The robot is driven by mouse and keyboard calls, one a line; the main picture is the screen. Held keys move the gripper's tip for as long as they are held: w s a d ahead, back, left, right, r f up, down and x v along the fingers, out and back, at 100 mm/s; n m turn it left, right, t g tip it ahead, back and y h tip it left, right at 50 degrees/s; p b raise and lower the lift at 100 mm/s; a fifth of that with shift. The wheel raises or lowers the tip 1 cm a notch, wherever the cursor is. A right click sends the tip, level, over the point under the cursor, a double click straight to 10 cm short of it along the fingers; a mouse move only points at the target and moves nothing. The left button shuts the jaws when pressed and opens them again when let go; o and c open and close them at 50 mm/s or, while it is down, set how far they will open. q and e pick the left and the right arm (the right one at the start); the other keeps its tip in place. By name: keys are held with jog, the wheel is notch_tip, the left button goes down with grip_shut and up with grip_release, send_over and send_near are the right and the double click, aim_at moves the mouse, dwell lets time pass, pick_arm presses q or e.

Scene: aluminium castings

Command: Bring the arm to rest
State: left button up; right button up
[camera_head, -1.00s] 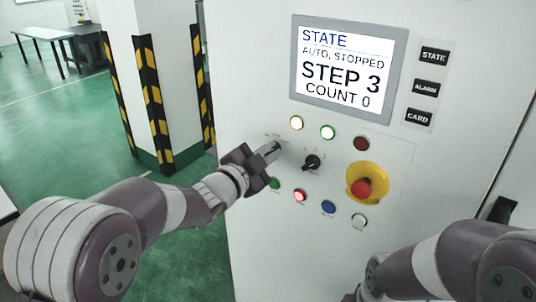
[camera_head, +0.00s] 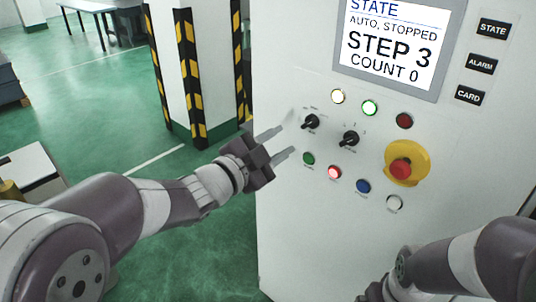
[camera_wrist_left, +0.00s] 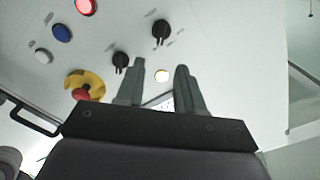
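My left gripper (camera_head: 282,143) is open and empty, to the left of the control panel's knobs and apart from them in the head view. Its two fingers (camera_wrist_left: 157,88) stand apart with nothing between them in the left wrist view. The left black knob (camera_head: 310,122) is just right of the fingertips, and a second black knob (camera_head: 349,139) is further right. The white cabinet (camera_head: 300,230) carries the panel. My right arm (camera_head: 450,262) shows at the lower right; its gripper is out of view.
The screen (camera_head: 393,45) reads AUTO, STOPPED, STEP 3, COUNT 0. A red emergency button (camera_head: 401,169) sits on a yellow ring. The red (camera_head: 334,172) and blue (camera_head: 363,186) buttons are in the lower row. A striped pillar (camera_head: 191,75) stands left, with open green floor around it.

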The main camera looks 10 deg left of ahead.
pick_arm(q)
jog(key=v, duration=0.3)
jog(key=shift+s, duration=0.15)
jog(key=s+a+f+n+g+y, duration=0.2)
jog(key=a+f+n+g+y, duration=0.1)
jog(key=a+f+n+y, duration=0.4)
jog(key=s+a+f+n+g+y, duration=0.1)
jog(key=a+f+n+g+y, duration=0.2)
jog(key=f, duration=0.5)
jog(key=s+a+f+n+g+p, duration=0.1)
jog(key=s+f+n+g, duration=0.5)
jog(key=s, duration=0.8)
notch_tip(320, 180, down, 2)
jog(key=shift+a+f+g+y, duration=0.2)
jog(key=shift+a+g+y, duration=0.15)
jog(key=shift+g, duration=0.35)
